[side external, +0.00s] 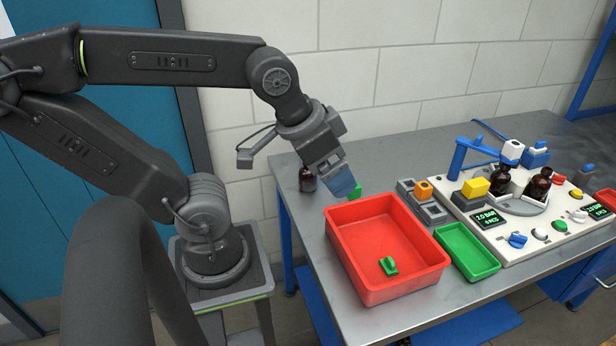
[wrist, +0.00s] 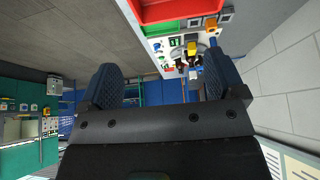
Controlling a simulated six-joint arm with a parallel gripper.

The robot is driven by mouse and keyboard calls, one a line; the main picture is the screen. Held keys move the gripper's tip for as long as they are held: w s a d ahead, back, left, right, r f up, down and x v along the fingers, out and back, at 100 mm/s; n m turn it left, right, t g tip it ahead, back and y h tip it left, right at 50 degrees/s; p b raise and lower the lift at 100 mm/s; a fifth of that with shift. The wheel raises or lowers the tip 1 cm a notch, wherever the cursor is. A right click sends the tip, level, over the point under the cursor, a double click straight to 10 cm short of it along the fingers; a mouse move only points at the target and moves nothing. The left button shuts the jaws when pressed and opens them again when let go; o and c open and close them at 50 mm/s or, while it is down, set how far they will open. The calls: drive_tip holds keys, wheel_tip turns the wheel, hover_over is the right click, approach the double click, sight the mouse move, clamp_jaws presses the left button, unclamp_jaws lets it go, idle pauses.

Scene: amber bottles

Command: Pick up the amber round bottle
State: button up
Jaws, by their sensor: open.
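Three dark amber bottles show in the side view. One bottle (side external: 307,180) stands alone near the left end of the metal table. Two more, a left one (side external: 501,180) and a right one (side external: 539,185), stand on the white machine at the right. My gripper (side external: 342,188) is open and empty, tilted downward. In the picture it is just right of the lone bottle and above the back left corner of the red bin. In the wrist view the fingers of my gripper (wrist: 162,80) are spread with nothing between them close up. The machine's bottles look small and dark there.
The red bin (side external: 343,240) holds a green piece (side external: 389,265). A green tray (side external: 466,270) lies beside it, left of the white machine (side external: 530,250). Grey holders (side external: 432,212) with an orange block (side external: 423,190) stand behind. A blue post (side external: 456,160) rises from the machine.

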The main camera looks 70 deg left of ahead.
drive_tip(key=m+g, duration=0.6)
drive_tip(key=m, duration=0.4)
hover_over(308, 171)
wheel_tip(308, 171, down, 12)
drive_tip(key=f, duration=0.5)
drive_tip(key=a+f, duration=0.1)
drive_tip(key=f, duration=0.2)
drive_tip(key=shift+w+a+f, duration=0.1)
drive_tip(key=shift+w+f, duration=0.05)
drive_tip(key=shift+w, duration=0.1)
drive_tip(key=shift+f, duration=2.85)
drive_tip(key=shift+c, duration=0.3)
drive_tip(key=c, duration=1)
